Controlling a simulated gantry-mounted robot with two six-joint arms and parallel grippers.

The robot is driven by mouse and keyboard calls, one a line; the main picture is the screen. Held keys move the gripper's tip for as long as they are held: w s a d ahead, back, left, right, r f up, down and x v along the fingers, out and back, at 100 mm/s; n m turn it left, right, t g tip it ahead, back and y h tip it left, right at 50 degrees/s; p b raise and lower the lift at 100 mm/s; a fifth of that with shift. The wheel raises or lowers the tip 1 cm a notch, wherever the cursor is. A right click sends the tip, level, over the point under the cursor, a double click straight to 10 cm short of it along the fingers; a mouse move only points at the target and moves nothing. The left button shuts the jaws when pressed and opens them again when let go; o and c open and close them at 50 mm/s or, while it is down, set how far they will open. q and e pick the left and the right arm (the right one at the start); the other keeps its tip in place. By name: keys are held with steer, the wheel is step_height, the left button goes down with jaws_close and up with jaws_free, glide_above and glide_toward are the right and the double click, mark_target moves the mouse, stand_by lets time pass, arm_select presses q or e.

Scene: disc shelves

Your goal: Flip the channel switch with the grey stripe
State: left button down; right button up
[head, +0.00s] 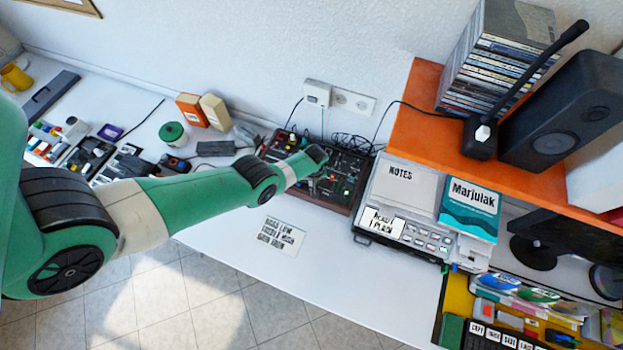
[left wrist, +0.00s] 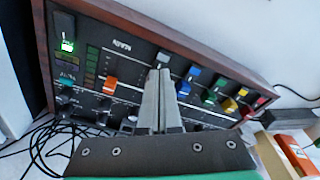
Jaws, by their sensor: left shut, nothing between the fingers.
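The black control panel in a dark wooden frame (head: 346,209) stands against the wall; it fills much of the left wrist view (left wrist: 135,28). A grey cap (left wrist: 162,57) sits in a row with blue (left wrist: 193,71), green (left wrist: 220,82), yellow (left wrist: 242,92) and red (left wrist: 259,102) ones. My left gripper (left wrist: 160,74) is shut and empty, its fingertips over the panel just below the grey cap. I cannot tell whether they touch anything. The fingers hide the panel part directly below that cap. In the head view my wrist covers part of the panel. My right gripper is not in view.
An orange slider (left wrist: 110,84) and a green-lit switch (left wrist: 67,45) are on the panel's left part. Cables (left wrist: 42,140) lie beside it. The table front (head: 330,265) is mostly clear.

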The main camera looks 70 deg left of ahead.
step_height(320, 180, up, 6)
steer(key=p, duration=0.5)
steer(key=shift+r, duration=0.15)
stand_by(0.3)
